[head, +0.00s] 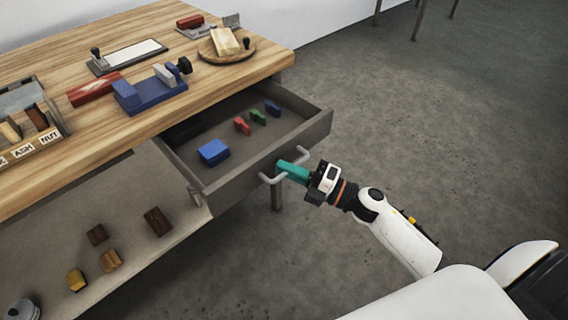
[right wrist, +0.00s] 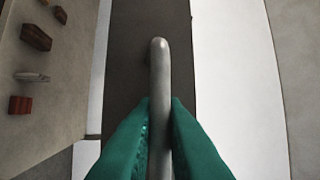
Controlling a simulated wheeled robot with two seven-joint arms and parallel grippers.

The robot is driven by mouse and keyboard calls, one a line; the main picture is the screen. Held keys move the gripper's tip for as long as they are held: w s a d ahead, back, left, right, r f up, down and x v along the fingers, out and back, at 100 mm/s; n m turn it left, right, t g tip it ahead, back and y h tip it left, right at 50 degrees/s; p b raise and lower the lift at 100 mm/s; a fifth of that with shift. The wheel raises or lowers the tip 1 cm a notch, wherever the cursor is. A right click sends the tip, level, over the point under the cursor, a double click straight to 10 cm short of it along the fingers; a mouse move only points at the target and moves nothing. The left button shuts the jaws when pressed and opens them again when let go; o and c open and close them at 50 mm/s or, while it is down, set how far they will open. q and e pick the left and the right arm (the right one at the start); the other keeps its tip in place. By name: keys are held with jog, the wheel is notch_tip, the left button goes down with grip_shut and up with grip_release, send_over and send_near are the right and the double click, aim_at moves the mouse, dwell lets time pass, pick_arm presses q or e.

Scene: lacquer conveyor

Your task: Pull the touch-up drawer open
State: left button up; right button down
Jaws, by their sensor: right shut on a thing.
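The touch-up drawer (head: 252,166) is a grey drawer under the wooden table, and it stands open. Inside lie a blue block (head: 214,152) and several small red, green and blue pieces. Its grey bar handle (head: 270,180) is on the front panel. My right gripper (head: 285,170) has teal fingers and is shut on this handle. In the right wrist view the handle (right wrist: 160,80) runs between the two teal fingers (right wrist: 160,125). The fingers hide part of the bar. My left gripper is not in view.
The wooden table (head: 60,75) carries a blue fixture (head: 150,92), a red block (head: 93,89), a round board (head: 226,56) and a labelled rack (head: 32,148). A lower shelf (head: 130,215) holds several small blocks. The floor right of the drawer is clear.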

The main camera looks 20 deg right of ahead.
jog(key=shift+s, duration=0.2)
jog(key=c, duration=1.5)
grip_release()
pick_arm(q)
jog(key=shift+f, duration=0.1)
pick_arm(e)
jog(key=shift+d, duration=0.15)
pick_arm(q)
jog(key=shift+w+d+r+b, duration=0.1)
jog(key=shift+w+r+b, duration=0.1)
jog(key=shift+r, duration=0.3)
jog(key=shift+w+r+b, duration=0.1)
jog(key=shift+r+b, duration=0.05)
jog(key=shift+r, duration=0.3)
pick_arm(e)
jog(key=v, duration=1.2)
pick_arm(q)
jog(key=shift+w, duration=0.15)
